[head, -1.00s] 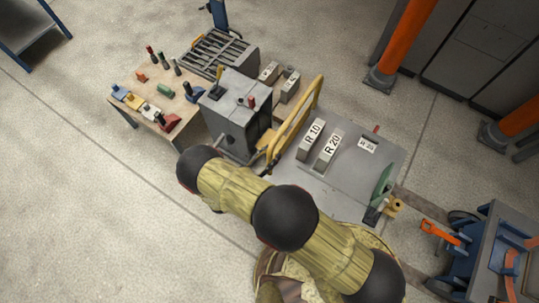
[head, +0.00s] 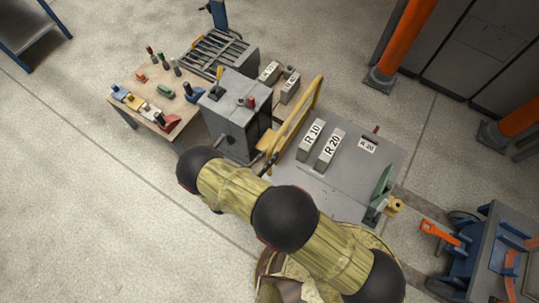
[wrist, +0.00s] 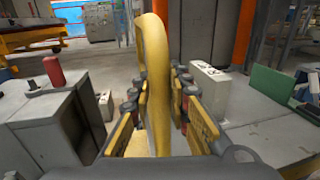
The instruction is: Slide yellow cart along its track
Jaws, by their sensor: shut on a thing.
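The yellow cart shows as a tall yellow frame (head: 297,112) at the left edge of the grey table in the head view. In the wrist view its curved yellow bar (wrist: 154,60) stands upright between my fingers. My gripper (wrist: 158,100) is shut on this bar, with one finger on each side. In the head view my gripper (head: 266,160) is small and partly hidden by my arm, at the near end of the frame. The track under the cart cannot be made out.
A grey control box (head: 236,120) with levers stands close left of the cart. Blocks marked R 10 (head: 311,138) and R 20 (head: 328,150) stand on the table (head: 350,185) to the right. A green part (head: 384,181) is at its right edge. A blue trolley (head: 480,255) stands lower right.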

